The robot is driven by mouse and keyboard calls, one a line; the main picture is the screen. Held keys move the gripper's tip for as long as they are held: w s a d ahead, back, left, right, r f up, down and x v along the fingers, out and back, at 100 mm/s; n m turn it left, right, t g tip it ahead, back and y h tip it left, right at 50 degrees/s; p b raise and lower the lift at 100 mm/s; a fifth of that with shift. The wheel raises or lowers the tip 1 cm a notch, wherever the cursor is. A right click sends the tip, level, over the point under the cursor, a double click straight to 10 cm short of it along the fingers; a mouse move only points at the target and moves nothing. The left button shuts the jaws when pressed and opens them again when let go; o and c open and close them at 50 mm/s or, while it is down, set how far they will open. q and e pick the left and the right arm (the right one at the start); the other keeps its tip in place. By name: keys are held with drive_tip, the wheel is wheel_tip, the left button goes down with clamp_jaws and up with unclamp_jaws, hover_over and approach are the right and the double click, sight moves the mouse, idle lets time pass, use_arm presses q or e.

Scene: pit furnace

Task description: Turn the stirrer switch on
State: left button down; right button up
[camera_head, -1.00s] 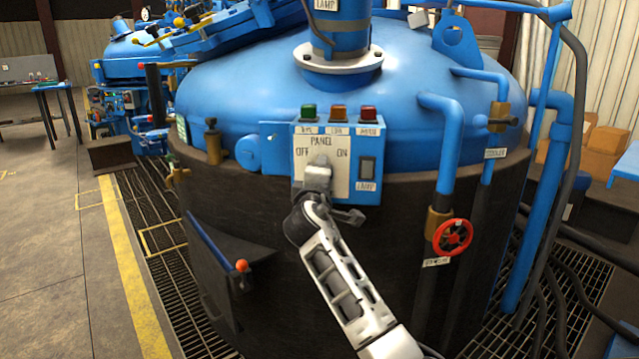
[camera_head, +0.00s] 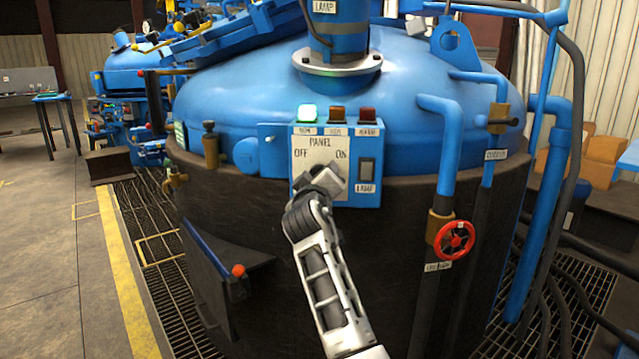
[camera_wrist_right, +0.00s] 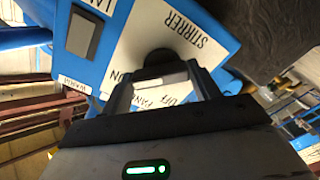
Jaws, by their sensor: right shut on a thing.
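The control panel (camera_head: 308,160) is a blue box with a white plate on the front of the furnace. OFF stands at the upper left of the plate and ON at the upper right. My right gripper (camera_head: 327,180) is at the lower middle of this plate, tilted toward ON, and hides the stirrer switch in the head view. In the right wrist view, the dark round stirrer switch (camera_wrist_right: 160,57) sits between my fingers, beside the STIRRER label (camera_wrist_right: 190,45), and my gripper is shut on it. My left gripper is not in view.
Above the plate, the green lamp (camera_head: 307,113) is lit; the amber (camera_head: 337,114) and red (camera_head: 367,114) ones look dark. A rocker switch (camera_head: 366,170) is right of the plate. A red handwheel (camera_head: 454,240) and blue pipes stand to the right.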

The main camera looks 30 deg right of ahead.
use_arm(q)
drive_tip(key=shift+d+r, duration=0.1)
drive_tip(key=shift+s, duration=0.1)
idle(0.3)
use_arm(e)
drive_tip(key=o, duration=1)
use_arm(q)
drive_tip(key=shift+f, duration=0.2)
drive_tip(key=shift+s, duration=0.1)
use_arm(e)
drive_tip(key=shift+a, duration=0.1)
